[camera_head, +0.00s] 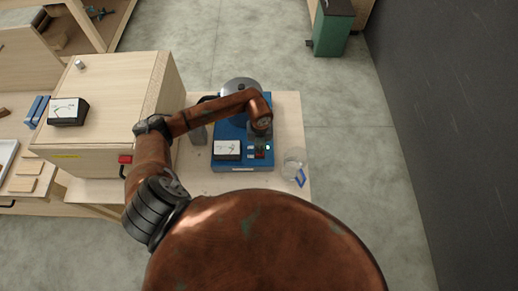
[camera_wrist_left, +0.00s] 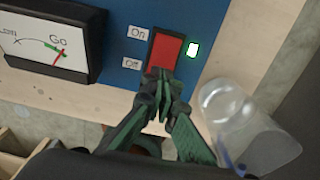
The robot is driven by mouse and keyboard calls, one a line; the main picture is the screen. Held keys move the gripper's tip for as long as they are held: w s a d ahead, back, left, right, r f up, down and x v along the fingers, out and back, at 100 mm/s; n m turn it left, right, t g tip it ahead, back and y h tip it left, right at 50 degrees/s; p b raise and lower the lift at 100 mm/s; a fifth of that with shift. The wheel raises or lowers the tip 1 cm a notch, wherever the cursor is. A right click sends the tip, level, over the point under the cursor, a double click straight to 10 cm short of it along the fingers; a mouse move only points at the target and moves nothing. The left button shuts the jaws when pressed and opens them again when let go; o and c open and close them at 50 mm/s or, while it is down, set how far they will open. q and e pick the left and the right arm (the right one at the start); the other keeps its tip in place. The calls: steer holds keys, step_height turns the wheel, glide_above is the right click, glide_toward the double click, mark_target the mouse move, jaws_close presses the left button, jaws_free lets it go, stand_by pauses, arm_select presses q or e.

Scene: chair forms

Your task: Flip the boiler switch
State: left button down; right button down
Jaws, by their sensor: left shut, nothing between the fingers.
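The blue boiler unit (camera_head: 230,131) stands on a wooden table. Its front panel has a red rocker switch (camera_wrist_left: 166,50) between "On" and "Off" labels on its left and a lit green lamp (camera_wrist_left: 193,48) on its right. My left gripper (camera_wrist_left: 163,78) is shut and empty, its fingertips at the lower, "Off" end of the switch; I cannot tell whether they touch it. In the head view my left arm reaches over the unit and its gripper (camera_head: 259,134) hides part of the panel. My right gripper is not in view.
A gauge marked "Go" (camera_wrist_left: 42,45) sits left of the switch. A wooden box (camera_head: 105,95) with another gauge (camera_head: 67,111) is at the left. A green bin (camera_head: 331,30) stands on the floor at the back.

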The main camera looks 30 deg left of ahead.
arm_select(q)
steer(key=shift+f, duration=0.25)
steer(key=shift+f+b, duration=0.6)
stand_by(0.3)
steer(key=shift+r, duration=0.1)
steer(key=shift+r+p, duration=0.6)
steer(key=shift+r, duration=0.1)
steer(key=shift+r+p, duration=0.85)
steer(key=shift+r, duration=0.45)
steer(key=shift+r+p, duration=0.9)
steer(key=shift+r, duration=0.6)
steer(key=shift+f, duration=0.1)
